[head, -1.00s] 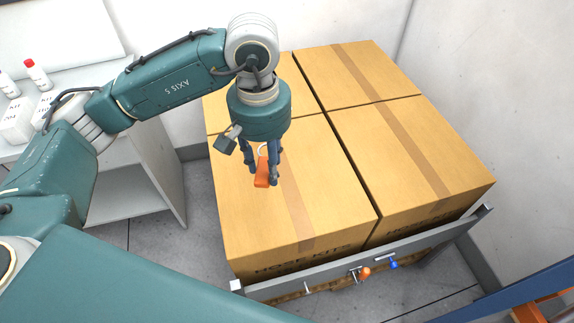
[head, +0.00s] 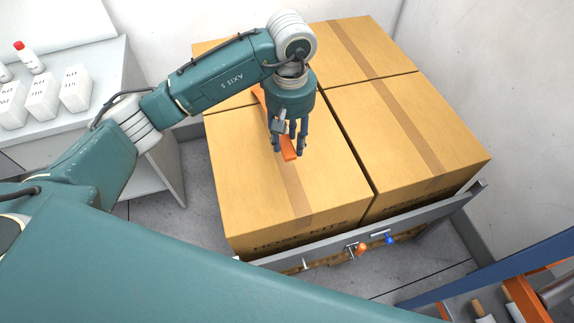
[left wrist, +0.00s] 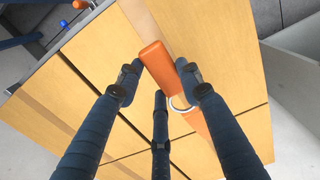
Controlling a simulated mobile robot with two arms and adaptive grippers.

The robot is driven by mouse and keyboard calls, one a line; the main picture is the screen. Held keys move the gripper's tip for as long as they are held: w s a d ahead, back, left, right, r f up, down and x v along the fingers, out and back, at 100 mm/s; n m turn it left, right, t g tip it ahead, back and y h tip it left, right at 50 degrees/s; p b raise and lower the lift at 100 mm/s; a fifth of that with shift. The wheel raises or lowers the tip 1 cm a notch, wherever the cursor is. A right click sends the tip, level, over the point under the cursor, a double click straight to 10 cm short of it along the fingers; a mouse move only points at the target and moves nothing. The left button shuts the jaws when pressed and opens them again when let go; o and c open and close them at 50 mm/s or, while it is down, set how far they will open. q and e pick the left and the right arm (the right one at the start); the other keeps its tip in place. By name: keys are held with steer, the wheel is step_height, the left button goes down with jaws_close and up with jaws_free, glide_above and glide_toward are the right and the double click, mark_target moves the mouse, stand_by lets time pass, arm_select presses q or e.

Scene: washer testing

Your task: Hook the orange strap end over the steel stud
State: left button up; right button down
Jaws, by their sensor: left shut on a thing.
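The orange strap end (head: 288,151) hangs between the fingers of my left gripper (head: 288,140), above the front left carton. More orange strap (head: 258,93) shows behind my wrist. In the left wrist view the strap end (left wrist: 157,64) shows near the fingertips, with a pale ring (left wrist: 180,103) beside more orange strap. My left gripper (left wrist: 161,88) is shut on the strap end there. A small pale peg (head: 305,264) on the grey rail, possibly the steel stud, stands below and apart from the gripper. My right gripper is not in view.
Several taped cartons (head: 408,140) fill the space under the arm. A grey rail (head: 430,218) runs along their front, with an orange knob (head: 362,248) and a blue knob (head: 390,239). A bench (head: 100,118) with white boxes stands left. Walls close off the back and right.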

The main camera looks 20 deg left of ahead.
arm_select(q)
steer(key=p, duration=0.1)
glide_above(289, 178)
step_height(289, 178, down, 9)
steer(key=shift+f, duration=0.2)
steer(key=shift+f+p, duration=0.4)
steer(key=shift+f, duration=1.95)
steer(key=shift+f+b, duration=0.2)
steer(key=shift+b, duration=0.1)
steer(key=o, duration=1.3)
